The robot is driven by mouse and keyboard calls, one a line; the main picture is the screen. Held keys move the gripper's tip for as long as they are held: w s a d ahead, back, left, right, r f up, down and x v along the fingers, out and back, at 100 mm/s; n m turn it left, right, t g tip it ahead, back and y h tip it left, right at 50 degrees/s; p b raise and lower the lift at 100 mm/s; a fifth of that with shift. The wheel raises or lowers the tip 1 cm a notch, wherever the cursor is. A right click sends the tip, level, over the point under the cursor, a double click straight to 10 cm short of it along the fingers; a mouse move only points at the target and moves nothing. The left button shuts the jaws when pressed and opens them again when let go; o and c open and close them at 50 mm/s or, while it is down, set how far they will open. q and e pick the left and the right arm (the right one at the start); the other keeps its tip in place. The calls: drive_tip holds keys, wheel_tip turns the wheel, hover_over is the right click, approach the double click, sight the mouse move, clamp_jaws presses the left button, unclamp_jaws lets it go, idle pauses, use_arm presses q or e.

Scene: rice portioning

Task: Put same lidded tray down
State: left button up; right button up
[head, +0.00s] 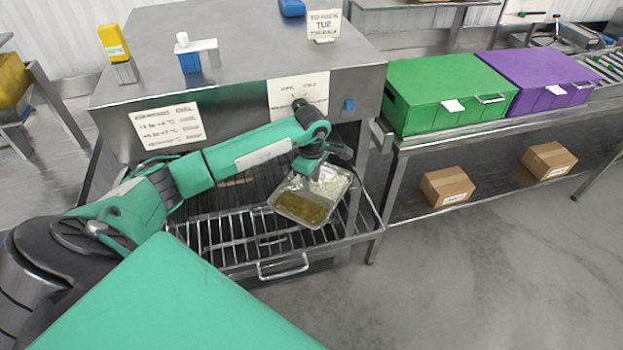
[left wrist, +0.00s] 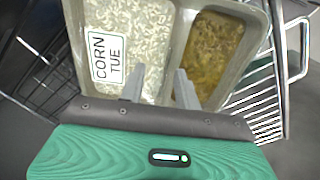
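The lidded tray (head: 303,208) has two compartments, one with white rice and one with brown-green food. In the left wrist view the tray (left wrist: 256,48) shows a label reading "CORN TUE" on the rice side. My left gripper (head: 316,172) is above the tray; in the wrist view its two fingers (left wrist: 162,82) come down on both sides of the divider and look closed on it. The tray is over the right part of the pulled-out wire rack (head: 215,236); whether it touches the rack is unclear. My right gripper is not in view.
The steel oven (head: 236,92) stands behind the rack, with the rack handle (head: 283,267) at the front. A green box (head: 446,92) and a purple box (head: 535,78) stand on the steel table at right. Cardboard boxes (head: 447,186) lie below. The left part of the rack is clear.

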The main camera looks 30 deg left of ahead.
use_arm(q)
drive_tip(key=shift+r, duration=0.1)
drive_tip(key=shift+r, duration=0.2)
wheel_tip(320, 180, up, 12)
drive_tip(key=b, duration=0.3)
drive_tip(key=shift+b, duration=0.4)
drive_tip(key=shift+f, duration=0.15)
